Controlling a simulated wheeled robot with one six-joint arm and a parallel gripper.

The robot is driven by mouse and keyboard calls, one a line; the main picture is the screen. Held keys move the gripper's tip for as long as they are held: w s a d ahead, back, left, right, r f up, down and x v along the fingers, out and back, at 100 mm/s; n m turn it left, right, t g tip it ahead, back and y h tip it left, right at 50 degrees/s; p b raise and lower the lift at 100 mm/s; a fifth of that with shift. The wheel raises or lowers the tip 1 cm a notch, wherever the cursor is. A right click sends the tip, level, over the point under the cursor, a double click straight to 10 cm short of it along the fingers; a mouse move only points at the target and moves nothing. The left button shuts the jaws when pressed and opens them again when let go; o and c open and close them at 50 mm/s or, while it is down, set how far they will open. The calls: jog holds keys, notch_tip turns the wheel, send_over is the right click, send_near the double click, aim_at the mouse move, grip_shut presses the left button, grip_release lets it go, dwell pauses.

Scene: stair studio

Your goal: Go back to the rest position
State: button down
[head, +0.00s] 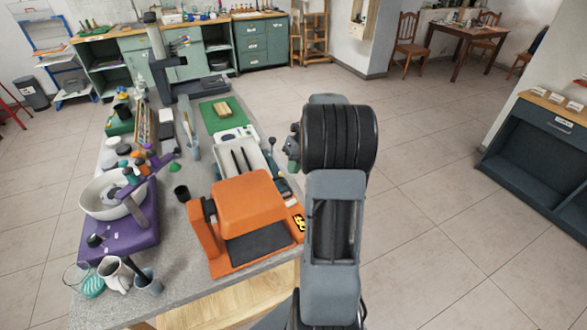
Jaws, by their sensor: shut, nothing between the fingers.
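My arm rises in the right half of the head view, with grey links and a large black ribbed joint at the top. My gripper is not visible; the arm's own links may hide it. A small grey-green part shows at the left edge of the black joint, but I cannot tell what it is. The arm appears apart from the long grey worktable (190,285), standing at its right side. No object is seen held.
On the worktable stand an orange machine (248,205), a white bowl (100,198) on a purple stand (125,235), mugs (113,272) and a green mat (213,124). A dark cabinet (540,150) stands at right. Tiled floor (430,200) between is clear.

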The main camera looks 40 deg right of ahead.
dwell(0.3)
